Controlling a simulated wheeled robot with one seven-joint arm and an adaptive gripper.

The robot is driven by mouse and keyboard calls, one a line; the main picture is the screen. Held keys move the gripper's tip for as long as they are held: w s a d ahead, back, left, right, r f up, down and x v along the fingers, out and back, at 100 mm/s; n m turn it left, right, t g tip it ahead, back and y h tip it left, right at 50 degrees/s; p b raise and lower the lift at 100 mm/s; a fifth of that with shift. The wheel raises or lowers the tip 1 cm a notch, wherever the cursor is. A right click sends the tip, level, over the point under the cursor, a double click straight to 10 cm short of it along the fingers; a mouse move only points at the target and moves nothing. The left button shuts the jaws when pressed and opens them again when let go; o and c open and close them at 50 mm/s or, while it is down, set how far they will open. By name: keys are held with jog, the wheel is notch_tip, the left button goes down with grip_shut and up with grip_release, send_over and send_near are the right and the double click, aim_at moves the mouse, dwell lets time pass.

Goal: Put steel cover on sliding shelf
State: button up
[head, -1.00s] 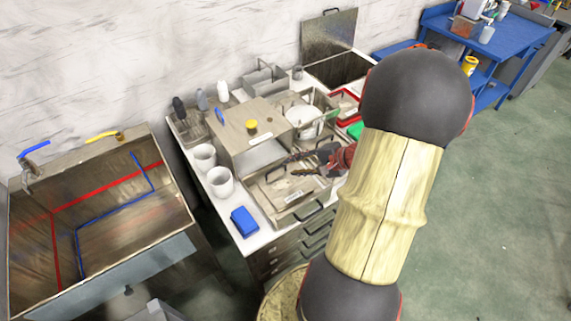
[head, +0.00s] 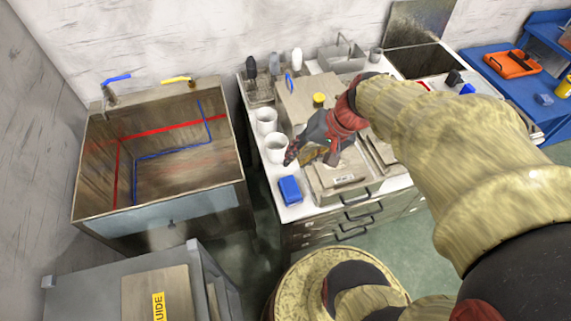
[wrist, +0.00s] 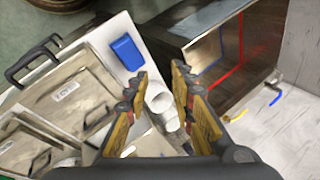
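My gripper (head: 308,153) is above the front left of the white counter. The wrist view shows its two fingers (wrist: 160,88) apart with nothing between them. Below it is a flat steel panel with a label and dark handle (wrist: 70,97), which also shows in the head view (head: 345,183). It lies level on the counter unit; I cannot tell whether it is the steel cover or the sliding shelf. A second steel panel with a handle (wrist: 22,145) lies beside it. An upright steel sheet (head: 418,24) stands at the back. My arm hides the counter's right part.
Two white cups (head: 270,135) and a blue block (head: 290,190) stand on the counter's left edge, close to my gripper. A steel sink (head: 165,210) is to the left. A grey cabinet (head: 80,290) stands at front left. Blue benches (head: 500,75) are at right.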

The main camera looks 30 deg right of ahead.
jog(key=s+a+r+n+t+h, duration=0.1)
jog(key=s+a+r+n+h, duration=0.2)
jog(key=s+a+r+n, duration=0.3)
notch_tip(320, 180, up, 3)
jog(key=shift+a+f+n+t+h, duration=0.1)
jog(key=shift+a+n+t+h, duration=0.2)
jog(key=shift+a+n, duration=0.4)
